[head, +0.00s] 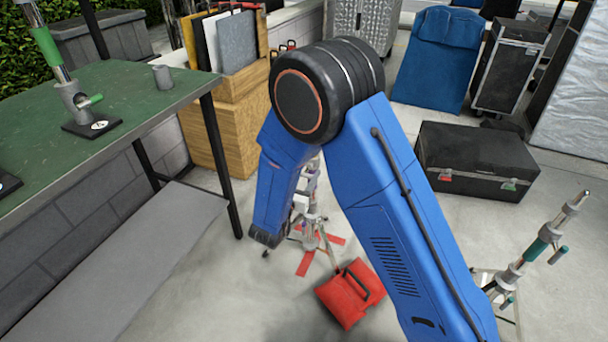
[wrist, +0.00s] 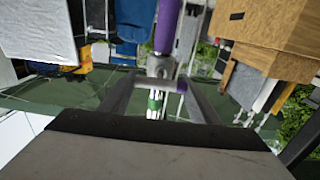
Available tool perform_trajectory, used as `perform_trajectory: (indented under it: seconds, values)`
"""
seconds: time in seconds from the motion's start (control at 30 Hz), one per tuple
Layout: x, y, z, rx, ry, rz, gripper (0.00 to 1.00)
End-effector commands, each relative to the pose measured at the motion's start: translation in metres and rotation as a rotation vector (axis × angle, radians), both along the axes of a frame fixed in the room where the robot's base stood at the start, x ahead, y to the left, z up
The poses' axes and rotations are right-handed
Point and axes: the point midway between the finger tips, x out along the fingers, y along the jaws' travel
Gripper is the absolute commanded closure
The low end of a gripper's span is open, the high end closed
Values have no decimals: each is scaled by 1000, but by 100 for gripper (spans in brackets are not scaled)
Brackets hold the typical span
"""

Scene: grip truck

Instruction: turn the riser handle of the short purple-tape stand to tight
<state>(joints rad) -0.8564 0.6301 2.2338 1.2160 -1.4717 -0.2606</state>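The purple-tape stand's column (wrist: 168,28) rises into the top middle of the wrist view. Its purple-ended riser handle (wrist: 182,87) lies crosswise below the purple section. My gripper (wrist: 160,82) has its two grey fingers spread apart, one near each end of the handle. The handle spans the space between them; I cannot tell whether either finger touches it. In the head view a slim metal stand (head: 312,222) stands on the floor behind my blue arm. Its upper part, its tape colour and my gripper are mostly hidden there.
A red sandbag (head: 350,292) lies at the stand's foot, beside red floor tape (head: 306,262). A green-tape stand (head: 538,248) is at right. A green table (head: 150,90) with another stand is at left. A black case (head: 476,160) sits behind.

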Motion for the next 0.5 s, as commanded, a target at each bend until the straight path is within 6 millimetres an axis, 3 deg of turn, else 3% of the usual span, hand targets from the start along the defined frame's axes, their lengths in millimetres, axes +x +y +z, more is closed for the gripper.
perform_trajectory:
  seconds: [0.5]
  values:
    - [0,-1,0,137,-51,-1,66]
